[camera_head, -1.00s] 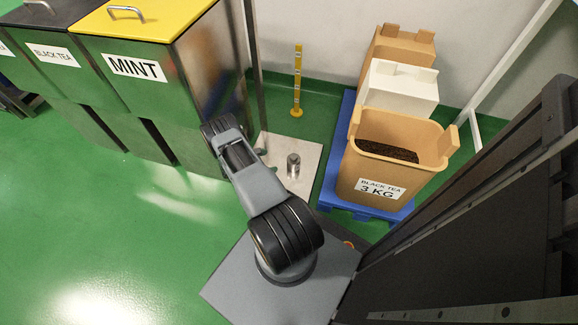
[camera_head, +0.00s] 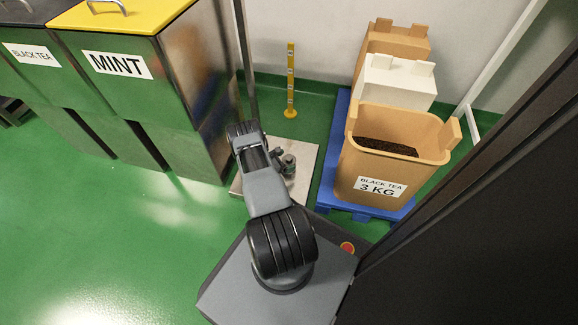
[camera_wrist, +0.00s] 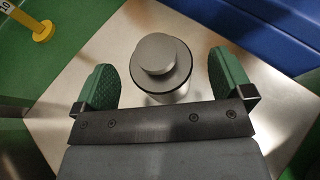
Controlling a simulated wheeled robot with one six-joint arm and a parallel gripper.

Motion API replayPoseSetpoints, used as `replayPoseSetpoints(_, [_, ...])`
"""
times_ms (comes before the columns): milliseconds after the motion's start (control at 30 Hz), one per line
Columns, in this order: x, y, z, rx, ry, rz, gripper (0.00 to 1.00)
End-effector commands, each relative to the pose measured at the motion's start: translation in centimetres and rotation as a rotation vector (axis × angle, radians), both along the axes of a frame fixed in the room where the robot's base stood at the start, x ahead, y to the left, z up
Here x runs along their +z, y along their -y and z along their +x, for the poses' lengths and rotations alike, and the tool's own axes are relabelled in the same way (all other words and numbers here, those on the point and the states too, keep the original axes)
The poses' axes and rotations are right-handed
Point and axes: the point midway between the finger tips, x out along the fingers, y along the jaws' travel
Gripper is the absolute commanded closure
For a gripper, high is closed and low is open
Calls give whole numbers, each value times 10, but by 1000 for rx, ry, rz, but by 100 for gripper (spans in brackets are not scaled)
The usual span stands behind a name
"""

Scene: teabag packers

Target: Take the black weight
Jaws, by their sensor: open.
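A metal weight (camera_wrist: 157,68) with a round knob on top stands upright on a pale metal plate (camera_wrist: 215,28) on the floor. It looks silver-grey with a dark rim, not clearly black. In the wrist view my gripper (camera_wrist: 163,66) is open, with one green finger pad on each side of the weight and visible gaps between. I cannot tell how high the pads are relative to it. In the head view the weight (camera_head: 289,165) is partly hidden by my gripper (camera_head: 282,160) beside it.
A blue pallet (camera_head: 335,200) with an open tan bin (camera_head: 348,185) labelled black tea 3 KG is right of the plate. Steel mint (camera_head: 110,90) and black tea (camera_head: 25,75) bins stand left. A yellow post (camera_head: 291,80) stands behind. Green floor is open at front left.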

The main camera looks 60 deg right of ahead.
Motion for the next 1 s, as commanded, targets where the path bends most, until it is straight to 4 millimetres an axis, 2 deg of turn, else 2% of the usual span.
replayPoseSetpoints(33, [-6, 6, -3, -1, 0, 0, 2])
replayPoseSetpoints(200, [-10, 18, -9, 0, 0, 1, 2])
replayPoseSetpoints(500, [-9, 20, -10, 1, 0, 1, 2])
replayPoseSetpoints(1000, [-9, 20, -10, 0, 0, 1, 50])
